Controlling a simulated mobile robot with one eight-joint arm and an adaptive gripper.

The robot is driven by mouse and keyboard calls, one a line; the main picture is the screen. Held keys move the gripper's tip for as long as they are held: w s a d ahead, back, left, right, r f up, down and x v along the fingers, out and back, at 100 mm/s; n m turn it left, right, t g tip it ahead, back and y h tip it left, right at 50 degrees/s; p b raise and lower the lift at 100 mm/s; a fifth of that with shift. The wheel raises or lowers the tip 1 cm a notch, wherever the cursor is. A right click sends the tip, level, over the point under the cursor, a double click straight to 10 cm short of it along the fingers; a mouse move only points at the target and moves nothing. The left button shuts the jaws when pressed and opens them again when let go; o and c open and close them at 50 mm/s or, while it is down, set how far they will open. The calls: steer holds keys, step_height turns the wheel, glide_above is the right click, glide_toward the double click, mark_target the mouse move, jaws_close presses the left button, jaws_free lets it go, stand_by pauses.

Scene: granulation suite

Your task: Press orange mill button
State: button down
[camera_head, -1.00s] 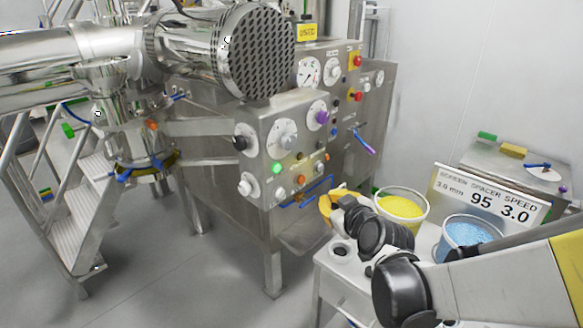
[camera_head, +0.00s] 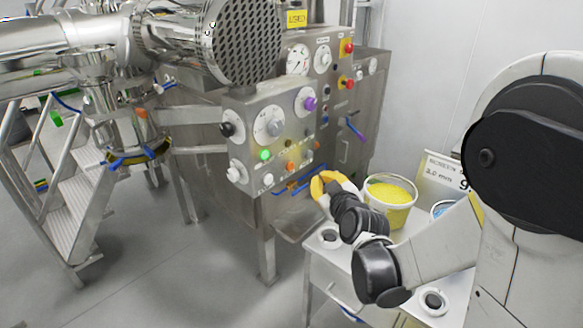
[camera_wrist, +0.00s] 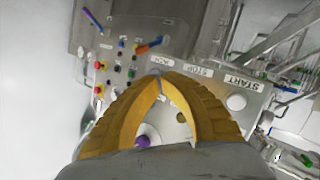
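The grey mill control box (camera_head: 292,118) stands in the middle of the head view. On its front, a small orange button (camera_head: 290,166) sits to the right of a lit green button (camera_head: 264,155). My gripper (camera_head: 318,182) has yellow fingers and is below and to the right of these buttons, apart from the panel in the head view. In the wrist view, the fingertips (camera_wrist: 157,76) meet with nothing between them. Labels reading START (camera_wrist: 242,84) and STOP (camera_wrist: 194,68) show beyond the fingers. I cannot make out the orange button there; the fingers cover part of the panel.
A white stand (camera_head: 345,262) below my arm holds a tub of yellow granules (camera_head: 389,194). A blue tub and a sign are partly hidden behind my arm. Red emergency buttons (camera_head: 347,48) are on the rear panel. A perforated steel cylinder (camera_head: 236,42) hangs above left.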

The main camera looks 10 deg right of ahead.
mark_target(295, 164)
steer(key=w+a, duration=0.3)
steer(key=w, duration=0.2)
steer(key=shift+a, duration=0.4)
steer(key=shift+w, duration=0.15)
stand_by(1.0)
steer(key=shift+w+a, duration=0.25)
steer(key=shift+w, duration=0.05)
steer(key=shift+w+a, duration=0.3)
steer(key=shift+w, duration=0.1)
stand_by(0.8)
steer(key=shift+s+d+b, duration=0.3)
steer(key=shift+s+d, duration=0.25)
steer(key=shift+s, duration=0.25)
steer(key=s+d, duration=0.1)
steer(key=s, duration=0.1)
steer(key=s+d, duration=0.2)
stand_by(0.6)
